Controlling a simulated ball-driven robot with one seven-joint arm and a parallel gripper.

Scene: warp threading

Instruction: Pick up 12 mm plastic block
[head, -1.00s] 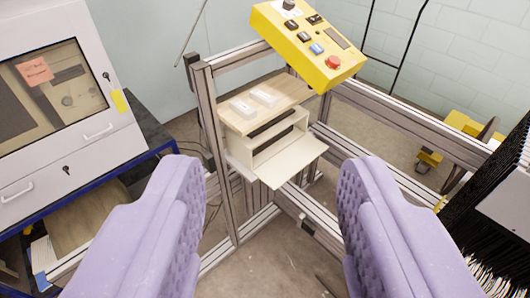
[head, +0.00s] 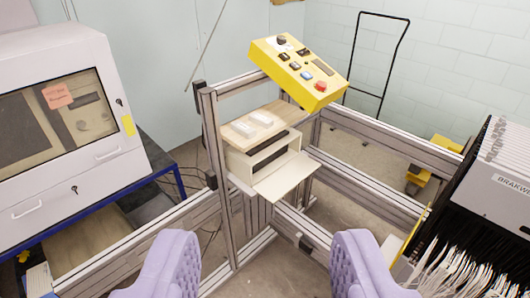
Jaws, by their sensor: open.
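Two small white blocks lie side by side on a light wooden shelf (head: 268,113) in the middle of the head view. The left block (head: 243,129) and the right block (head: 261,118) look alike, and I cannot read any size on them. My gripper (head: 258,262) shows at the bottom of the view as two purple padded fingers, wide apart with nothing between them. It is open and apart from the shelf, which stands beyond it.
An aluminium frame (head: 222,180) surrounds the shelf. Below the shelf is an open cream box (head: 285,178) with a flap. A yellow control box (head: 300,72) overhangs behind. A white cabinet (head: 60,120) stands left; a machine with many threads (head: 470,225) stands right.

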